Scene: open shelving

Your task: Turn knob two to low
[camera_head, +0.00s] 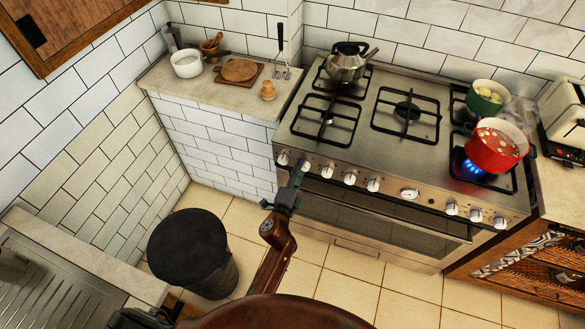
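The stove (385,150) has a row of round white-and-steel knobs along its front panel. The leftmost knob (283,159) is left of my gripper. Further knobs sit beyond, around a larger dial (409,194). The knob markings are unreadable.
A blue flame burns under a red pot (494,149) on the front right burner. A green pot (487,97) stands behind it and a kettle (347,63) at the back left. A black bin (188,248) stands on the floor left of my arm. The floor before the oven is clear.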

